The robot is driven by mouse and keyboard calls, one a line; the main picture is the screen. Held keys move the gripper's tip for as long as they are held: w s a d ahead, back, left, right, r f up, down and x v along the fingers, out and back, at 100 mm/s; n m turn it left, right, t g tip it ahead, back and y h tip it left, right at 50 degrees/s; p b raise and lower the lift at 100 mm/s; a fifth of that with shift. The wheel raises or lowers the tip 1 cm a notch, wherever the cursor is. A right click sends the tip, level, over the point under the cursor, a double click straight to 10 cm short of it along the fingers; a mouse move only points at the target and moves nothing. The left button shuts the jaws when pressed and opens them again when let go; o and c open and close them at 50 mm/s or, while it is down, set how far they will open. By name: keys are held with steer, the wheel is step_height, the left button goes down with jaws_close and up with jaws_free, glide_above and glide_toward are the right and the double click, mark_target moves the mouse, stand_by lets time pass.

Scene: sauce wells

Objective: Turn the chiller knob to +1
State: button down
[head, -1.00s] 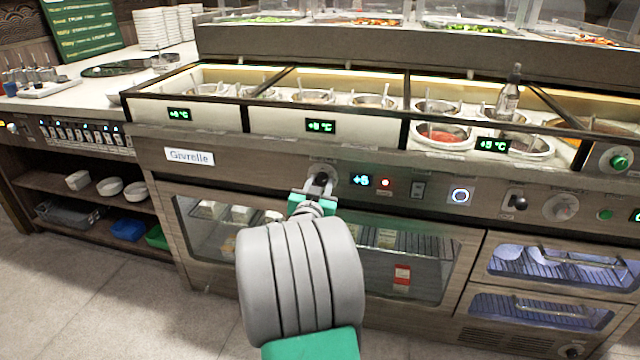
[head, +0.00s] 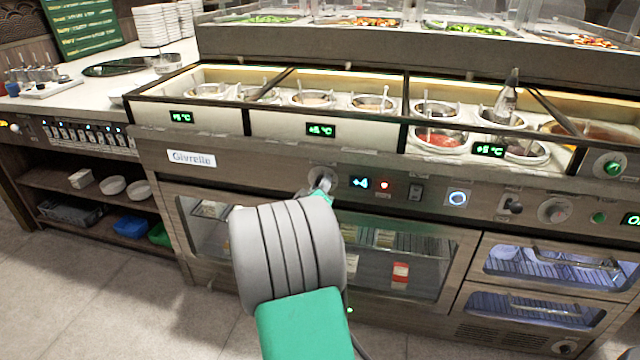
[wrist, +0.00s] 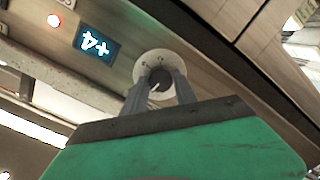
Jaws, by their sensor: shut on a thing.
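The chiller knob (head: 321,174) is on the wooden front panel, left of a small display (head: 360,183). In the wrist view the knob (wrist: 160,76) sits in a pale round plate, and the display (wrist: 97,45) appears upside down and reads +4. My gripper (wrist: 157,88) is shut on the knob, with one grey finger on each side of it. In the head view my gripper (head: 322,186) is at the knob, and my wrist hides part of the fingers.
Right of the display are a red light (head: 384,185), a rocker switch (head: 415,193) and a blue-ringed button (head: 457,198). Another round knob (head: 555,210) is farther right. Sauce wells (head: 437,137) lie above the panel, and glass doors (head: 412,250) lie below.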

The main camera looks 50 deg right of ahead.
steer(key=shift+n+p, duration=0.35)
steer(key=shift+n, duration=0.65)
steer(key=c, duration=1)
jaws_free()
steer(key=p+v, duration=0.1)
steer(key=v, duration=0.6)
steer(key=shift+a, duration=0.4)
